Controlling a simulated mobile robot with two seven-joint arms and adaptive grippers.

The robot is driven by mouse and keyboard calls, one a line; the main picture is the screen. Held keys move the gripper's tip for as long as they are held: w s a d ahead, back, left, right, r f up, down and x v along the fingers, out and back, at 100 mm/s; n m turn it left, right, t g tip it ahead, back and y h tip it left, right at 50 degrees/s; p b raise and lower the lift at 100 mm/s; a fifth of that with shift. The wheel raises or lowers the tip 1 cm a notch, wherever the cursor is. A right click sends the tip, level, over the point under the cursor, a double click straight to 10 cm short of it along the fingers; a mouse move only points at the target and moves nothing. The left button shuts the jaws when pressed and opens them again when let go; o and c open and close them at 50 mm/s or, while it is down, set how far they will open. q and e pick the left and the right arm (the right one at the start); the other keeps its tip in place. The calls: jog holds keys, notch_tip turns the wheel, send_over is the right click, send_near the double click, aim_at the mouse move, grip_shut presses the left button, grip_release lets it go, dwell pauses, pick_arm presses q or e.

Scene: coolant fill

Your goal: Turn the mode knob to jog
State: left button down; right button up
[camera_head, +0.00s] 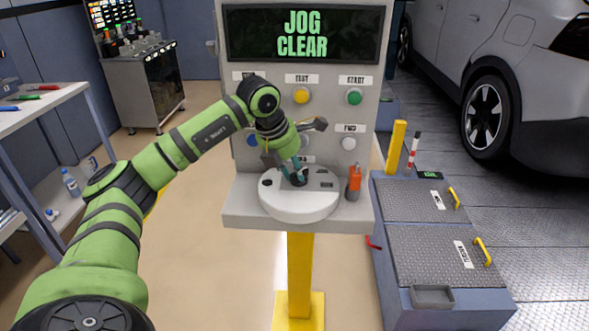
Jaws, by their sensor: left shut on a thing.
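My left gripper (297,176) reaches down over the pale round dial plate (312,203) on the console's shelf. It is shut on the small dark mode knob (299,181) at the plate's middle. The fingers hide most of the knob, so its pointer cannot be made out. The console's screen (304,33) reads "JOG CLEAR" in green letters. My right gripper is out of view.
The console (235,185) has a yellow button (301,96), a green button (354,97) and a white button (348,143). An orange upright object (353,182) stands right of the dial plate. A table (40,112) is at left; a grey car (515,75) at right.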

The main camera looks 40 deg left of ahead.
aim_at(278, 194)
pick_arm(q)
jog(key=c, duration=1.1)
grip_release()
jog(key=shift+o, duration=0.2)
jog(key=v, duration=1.2)
